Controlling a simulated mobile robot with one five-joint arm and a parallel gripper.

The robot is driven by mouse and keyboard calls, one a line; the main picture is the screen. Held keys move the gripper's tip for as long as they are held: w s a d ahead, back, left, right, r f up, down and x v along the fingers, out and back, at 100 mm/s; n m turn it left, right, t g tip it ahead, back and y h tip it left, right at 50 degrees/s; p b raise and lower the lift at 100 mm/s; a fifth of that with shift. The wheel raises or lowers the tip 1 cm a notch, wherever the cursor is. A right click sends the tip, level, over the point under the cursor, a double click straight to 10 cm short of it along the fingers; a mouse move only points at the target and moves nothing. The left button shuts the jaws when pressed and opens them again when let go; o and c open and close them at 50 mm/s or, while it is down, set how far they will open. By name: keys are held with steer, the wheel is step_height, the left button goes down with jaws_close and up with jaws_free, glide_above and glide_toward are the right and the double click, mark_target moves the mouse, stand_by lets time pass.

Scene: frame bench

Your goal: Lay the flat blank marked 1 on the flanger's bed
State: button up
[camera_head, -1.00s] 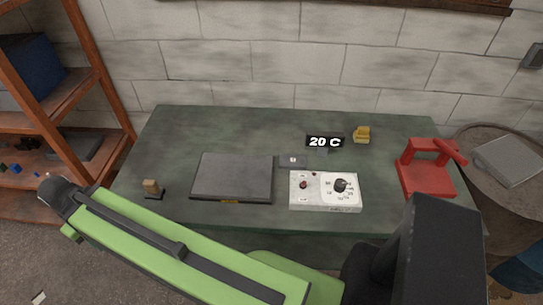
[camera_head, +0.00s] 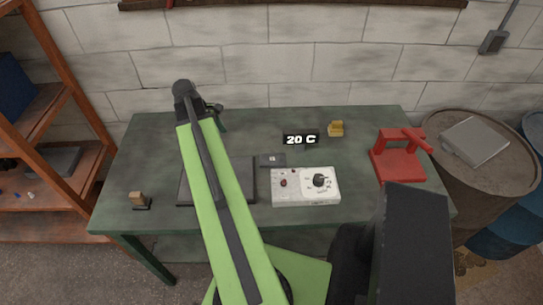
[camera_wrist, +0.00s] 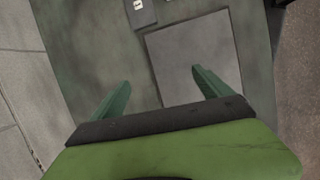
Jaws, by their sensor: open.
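A small flat dark-grey plate (camera_head: 272,159) with a white label lies on the green bench, just right of a larger dark slab; I take it for the blank, but its mark is too small to read. It also shows at the top of the wrist view (camera_wrist: 143,16). The red device (camera_head: 398,163) with a bar handle, at the bench's right end, looks like the flanger. My gripper (camera_wrist: 161,77) is open and empty above the bench, its fingers apart. In the head view it is small and partly hidden behind my arm, left of the plate.
The dark slab (camera_head: 241,180) is partly covered by my arm. A white dial box (camera_head: 305,187), a 20 C display (camera_head: 300,139) and a yellow object (camera_head: 336,129) stand nearby. A brown block (camera_head: 138,199) is at front left. A barrel (camera_head: 483,178) with a grey slab stands right.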

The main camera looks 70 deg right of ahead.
steer(key=g, duration=0.1)
glide_toward(272, 159)
steer(key=b, duration=0.3)
steer(key=f+b, duration=0.1)
steer(key=b, duration=0.3)
steer(key=f+b, duration=0.1)
steer(key=b, duration=0.2)
steer(key=shift+s+d+f+n, duration=0.15)
steer(key=shift+s+n, duration=0.1)
steer(key=shift+n, duration=0.15)
steer(key=shift+s+f+b, duration=0.2)
steer(key=shift+f+b, duration=0.1)
steer(key=shift+b, duration=0.2)
steer(key=shift+r, duration=0.1)
steer(key=b+x, duration=0.5)
steer(key=shift+d+f, duration=0.15)
steer(key=shift+f, duration=0.1)
steer(key=shift+r, duration=0.2)
steer(key=c, duration=1.8)
steer(key=shift+r+p, duration=0.1)
steer(key=shift+p, duration=0.25)
